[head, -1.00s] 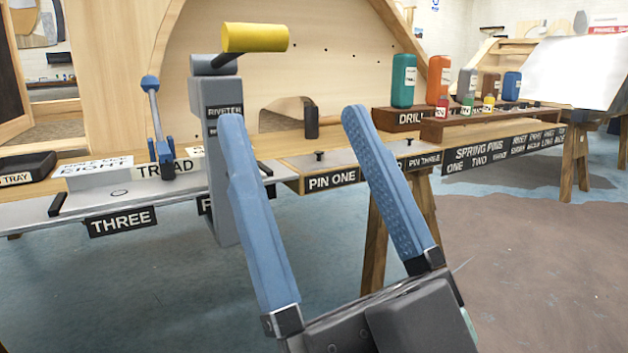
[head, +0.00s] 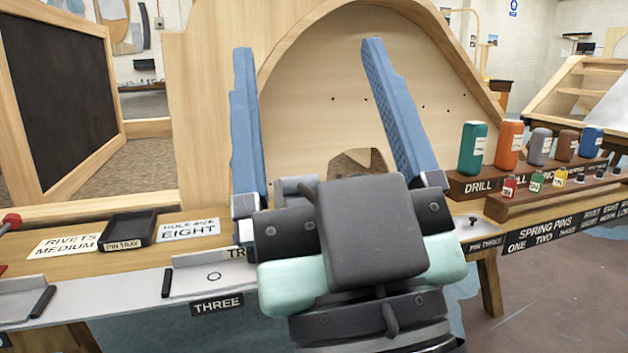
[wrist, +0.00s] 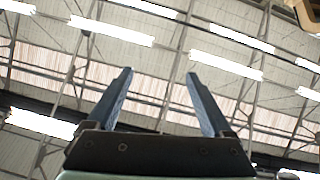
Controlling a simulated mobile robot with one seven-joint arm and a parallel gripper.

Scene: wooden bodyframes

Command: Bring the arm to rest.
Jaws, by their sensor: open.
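My gripper (head: 308,115) is in the middle of the head view, with its two blue fingers pointing up and spread wide apart. It is open and nothing is between the fingers. My wrist and gripper body hide part of the bench behind them. In the wrist view my gripper (wrist: 160,80) is also open and empty, with only the ceiling (wrist: 150,60) and its lights beyond the fingers.
The bench carries a pin tray (head: 128,230), a rivets card (head: 67,242) and a plate labelled three (head: 215,279). At right are a green bottle (head: 472,148), an orange bottle (head: 509,145) and other bottles on a wooden rack (head: 470,187). A wooden arch panel (head: 310,100) stands behind.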

